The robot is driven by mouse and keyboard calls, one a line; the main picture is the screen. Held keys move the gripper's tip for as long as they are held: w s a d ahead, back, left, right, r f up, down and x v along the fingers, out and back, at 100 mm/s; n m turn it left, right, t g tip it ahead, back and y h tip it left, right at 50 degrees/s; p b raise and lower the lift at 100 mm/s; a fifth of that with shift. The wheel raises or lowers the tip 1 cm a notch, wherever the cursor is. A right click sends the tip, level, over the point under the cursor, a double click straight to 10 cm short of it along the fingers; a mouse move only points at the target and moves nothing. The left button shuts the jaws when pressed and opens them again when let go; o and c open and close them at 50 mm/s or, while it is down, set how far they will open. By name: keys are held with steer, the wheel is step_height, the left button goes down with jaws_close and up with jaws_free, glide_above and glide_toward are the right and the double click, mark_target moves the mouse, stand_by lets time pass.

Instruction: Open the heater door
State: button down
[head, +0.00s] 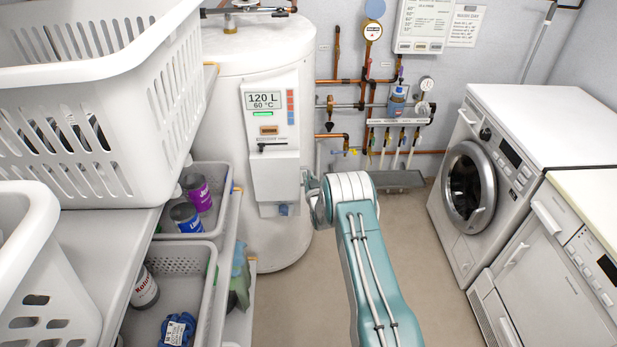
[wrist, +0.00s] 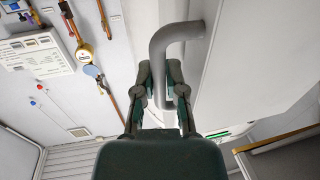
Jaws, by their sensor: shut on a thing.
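The heater (head: 222,110) is a white upright cylinder in the head view, with a display and a white box-like front. The lower white panel (head: 276,178) on that front looks like its door and appears closed, with no clear gap visible. In the wrist view, a bent grey handle (wrist: 185,32) comes out of a white panel (wrist: 240,60). My gripper (wrist: 160,75) is shut around the handle's straight end, one dark finger on each side. In the head view my teal arm reaches to the heater's right side, and the fingers are not clearly visible.
White laundry baskets (head: 100,115) and a shelf (head: 85,250) with bins crowd the left. Copper pipes (head: 350,81) and gauges line the back wall. A washing machine (head: 500,170) stands at right. The floor (head: 420,270) between is clear.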

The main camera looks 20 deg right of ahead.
steer(key=s+a+m+g+h, duration=0.1)
steer(key=s+a+m+h, duration=0.2)
steer(key=s+a, duration=0.3)
steer(key=s+a+m+g+h, duration=0.2)
steer(key=s+a+h, duration=0.3)
steer(key=a, duration=0.6)
steer(key=shift+s+a+m+h, duration=0.3)
steer(key=shift+s+a+m, duration=0.1)
steer(key=shift+s, duration=0.05)
steer(key=c, duration=1)
jaws_free()
steer(key=shift+o, duration=0.2)
